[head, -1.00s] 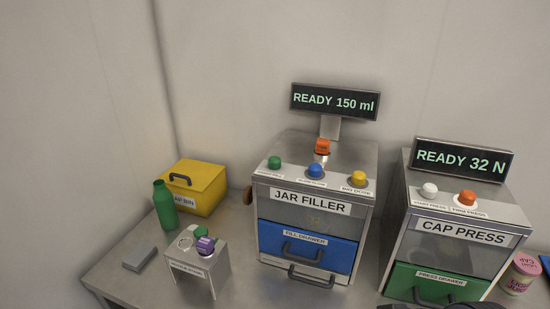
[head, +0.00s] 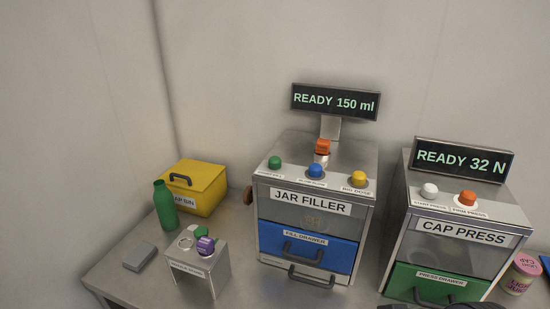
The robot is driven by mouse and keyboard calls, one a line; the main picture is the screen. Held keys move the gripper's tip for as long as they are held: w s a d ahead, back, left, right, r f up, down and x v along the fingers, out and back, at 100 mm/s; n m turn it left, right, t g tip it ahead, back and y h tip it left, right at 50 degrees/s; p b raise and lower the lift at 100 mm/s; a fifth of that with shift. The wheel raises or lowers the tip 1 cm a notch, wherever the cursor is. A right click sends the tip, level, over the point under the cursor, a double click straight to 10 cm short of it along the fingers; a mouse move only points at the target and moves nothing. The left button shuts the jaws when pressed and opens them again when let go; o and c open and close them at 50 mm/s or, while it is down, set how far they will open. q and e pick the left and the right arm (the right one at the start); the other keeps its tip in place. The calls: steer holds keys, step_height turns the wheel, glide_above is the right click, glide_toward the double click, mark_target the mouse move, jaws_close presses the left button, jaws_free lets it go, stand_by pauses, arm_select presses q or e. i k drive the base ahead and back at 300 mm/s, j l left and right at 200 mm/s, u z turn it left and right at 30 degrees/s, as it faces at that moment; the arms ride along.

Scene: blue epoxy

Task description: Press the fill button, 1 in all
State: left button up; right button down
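The jar filler (head: 310,225) stands in the middle of the head view, its display (head: 335,101) reading READY 150 ml. The small labels under the buttons are too blurred to read surely. The blue fill drawer (head: 341,257) looks shut. My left gripper is not in view. A dark shape at the bottom edge right of centre may be part of my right gripper; its fingers cannot be made out.
The cap press (head: 460,231) stands to the right, reading READY 32 N. On the left are a yellow bin (head: 205,184), a green bottle (head: 164,205), a small metal stand (head: 200,265) with a purple item and a grey block (head: 140,257). A pink-labelled jar (head: 520,274) is far right.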

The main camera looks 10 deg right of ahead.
mark_target(274, 163)
steer(key=k+l+u, duration=0.1)
steer(key=l+u, duration=0.15)
steer(key=u, duration=0.2)
steer(key=k+l+u, duration=0.2)
steer(key=u, duration=0.3)
steer(key=k+l+u, duration=0.15)
steer(key=u, duration=0.3)
steer(key=k+l, duration=0.05)
